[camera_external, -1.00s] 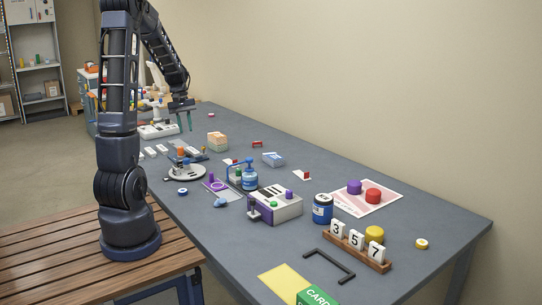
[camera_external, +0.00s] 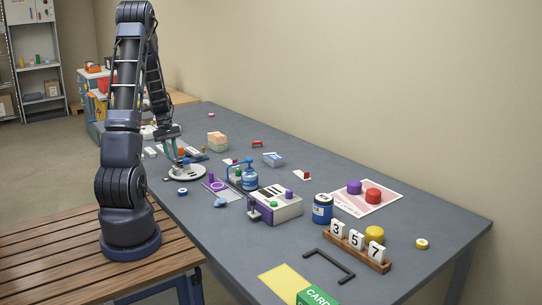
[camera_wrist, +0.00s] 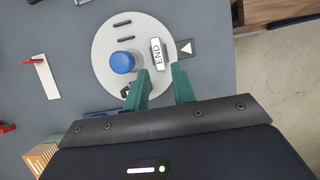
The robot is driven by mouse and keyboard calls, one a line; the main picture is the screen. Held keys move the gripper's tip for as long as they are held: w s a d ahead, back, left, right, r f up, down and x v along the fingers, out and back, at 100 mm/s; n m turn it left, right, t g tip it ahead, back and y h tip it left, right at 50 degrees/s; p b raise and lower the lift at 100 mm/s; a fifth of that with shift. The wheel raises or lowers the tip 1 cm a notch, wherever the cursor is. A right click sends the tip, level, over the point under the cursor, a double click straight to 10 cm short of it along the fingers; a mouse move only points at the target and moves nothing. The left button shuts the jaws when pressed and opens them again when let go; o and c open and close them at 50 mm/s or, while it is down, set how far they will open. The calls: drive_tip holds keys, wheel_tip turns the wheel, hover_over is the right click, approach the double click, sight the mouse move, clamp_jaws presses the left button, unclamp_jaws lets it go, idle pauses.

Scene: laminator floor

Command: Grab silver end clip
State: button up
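In the external view my gripper (camera_external: 178,160) is low over the disc (camera_external: 191,173); the clip cannot be made out there.
A blue round knob (camera_wrist: 122,62) stands on the disc, left of the clip. Dark slots lie above it. A black tile with a white triangle (camera_wrist: 187,48) is right of the clip. A white card (camera_wrist: 46,77) lies left. A purple-and-white box (camera_external: 275,206) stands farther along the table.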

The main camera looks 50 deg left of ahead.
sight(176, 167)
drive_tip(key=shift+d+x, duration=0.2)
drive_tip(key=shift+x, duration=2.6)
drive_tip(key=shift+w+r, duration=0.1)
drive_tip(key=shift+r, duration=0.05)
drive_tip(key=shift+c, duration=0.4)
clamp_jaws()
